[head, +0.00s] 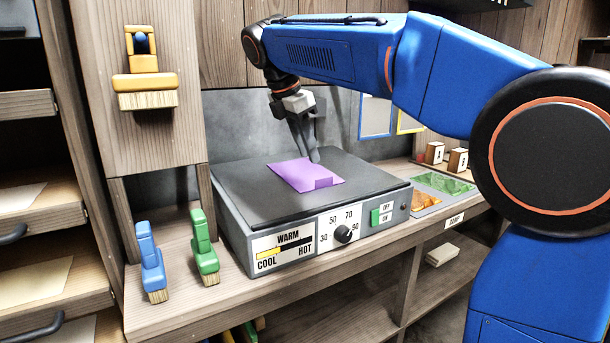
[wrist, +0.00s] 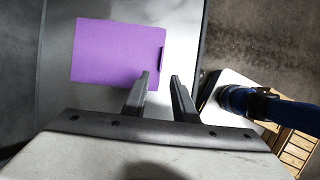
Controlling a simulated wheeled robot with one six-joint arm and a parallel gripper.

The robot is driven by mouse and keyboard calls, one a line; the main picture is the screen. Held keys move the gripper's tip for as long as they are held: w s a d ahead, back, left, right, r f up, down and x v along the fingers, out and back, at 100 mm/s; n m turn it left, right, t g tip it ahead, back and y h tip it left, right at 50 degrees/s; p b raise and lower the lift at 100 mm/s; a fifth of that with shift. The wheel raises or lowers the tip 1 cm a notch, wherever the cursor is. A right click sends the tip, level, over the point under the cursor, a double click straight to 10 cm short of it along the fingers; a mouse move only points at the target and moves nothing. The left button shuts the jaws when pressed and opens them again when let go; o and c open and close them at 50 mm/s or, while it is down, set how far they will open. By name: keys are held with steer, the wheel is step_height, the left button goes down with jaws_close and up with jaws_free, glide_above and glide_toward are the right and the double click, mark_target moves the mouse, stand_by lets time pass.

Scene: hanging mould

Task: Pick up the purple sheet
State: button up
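The purple sheet (head: 296,174) lies flat on the dark top of the heating plate (head: 250,195). A small darker patch shows at its near right corner. In the wrist view the sheet (wrist: 112,52) is at upper left, with a dark strip on its right edge. My gripper (head: 314,158) is above the sheet's right side, pointing down. In the wrist view my gripper (wrist: 161,78) has its fingers apart with nothing between them. The left fingertip overlaps the sheet's lower right corner in the picture; the right one is beyond its edge. I cannot tell whether they touch the plate.
The plate's front has a knob (head: 343,234) and a green switch (head: 380,215). Blue (head: 151,262) and green (head: 205,247) brushes stand at left; an orange brush (head: 145,85) hangs above. A tray with orange and green pieces (head: 444,183) lies at right.

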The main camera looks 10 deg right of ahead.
mark_target(316, 180)
steer(key=shift+x, duration=3.95)
steer(key=shift+s, duration=0.15)
jaws_close()
